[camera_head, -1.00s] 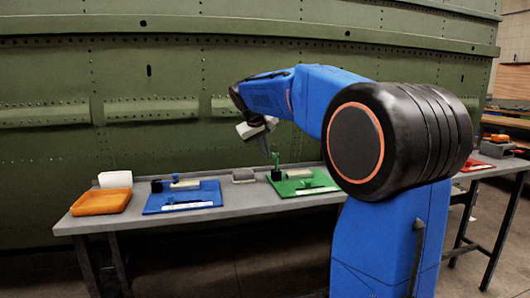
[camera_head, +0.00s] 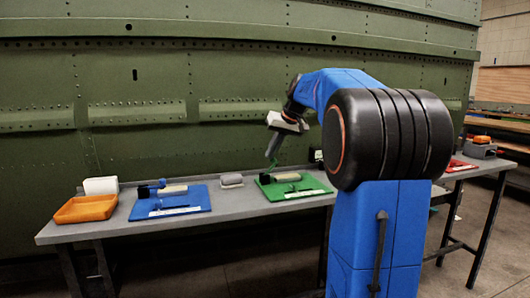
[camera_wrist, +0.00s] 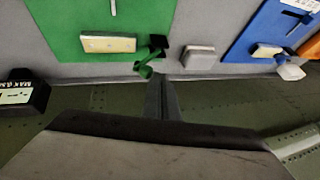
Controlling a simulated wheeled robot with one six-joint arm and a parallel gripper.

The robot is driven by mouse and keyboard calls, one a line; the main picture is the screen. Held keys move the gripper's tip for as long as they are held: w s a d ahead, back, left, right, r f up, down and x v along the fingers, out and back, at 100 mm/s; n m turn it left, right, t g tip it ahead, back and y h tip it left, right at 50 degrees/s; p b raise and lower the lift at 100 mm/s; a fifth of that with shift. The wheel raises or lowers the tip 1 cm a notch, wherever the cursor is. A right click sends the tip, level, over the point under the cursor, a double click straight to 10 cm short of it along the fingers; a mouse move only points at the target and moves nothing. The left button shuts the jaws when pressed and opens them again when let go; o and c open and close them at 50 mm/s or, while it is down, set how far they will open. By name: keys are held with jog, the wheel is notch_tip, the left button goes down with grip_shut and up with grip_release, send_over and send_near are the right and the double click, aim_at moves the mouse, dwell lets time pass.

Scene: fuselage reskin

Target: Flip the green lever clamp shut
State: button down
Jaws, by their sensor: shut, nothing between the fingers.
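The green board (camera_head: 316,190) lies on the bench and carries a clamp with a black base (camera_head: 265,179) at its left end. In the wrist view the green lever (camera_wrist: 146,69) sticks out from the black base (camera_wrist: 158,42) toward the board's back edge. It looks raised, but its exact tilt is unclear. My gripper (camera_head: 271,156) is shut and empty, pointing down just above the clamp. In the wrist view the fingertips (camera_wrist: 161,82) are close beside the lever; I cannot tell whether they touch it. A tan block (camera_wrist: 108,43) lies on the board.
A blue board (camera_head: 190,206) with its own clamp, a grey block (camera_head: 231,180) and an orange tray (camera_head: 85,208) stand to the left. A black labelled box (camera_wrist: 25,93) is near the bench's back edge. The green riveted fuselage wall (camera_head: 150,80) rises close behind.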

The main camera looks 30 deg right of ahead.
jog(key=shift+s+d+f+t+y, duration=0.15)
jog(key=shift+d+y, duration=0.25)
jog(key=shift+y, duration=0.05)
jog(key=shift+s+d+f+t+y, duration=0.1)
jog(key=shift+d+f+t+y, duration=0.05)
jog(key=shift+d+y, duration=0.3)
jog(key=shift+a, duration=0.15)
jog(key=shift+w+a+f, duration=0.2)
jog(key=shift+a+f, duration=0.15)
jog(key=shift+a, duration=0.2)
jog(key=shift+r, duration=0.1)
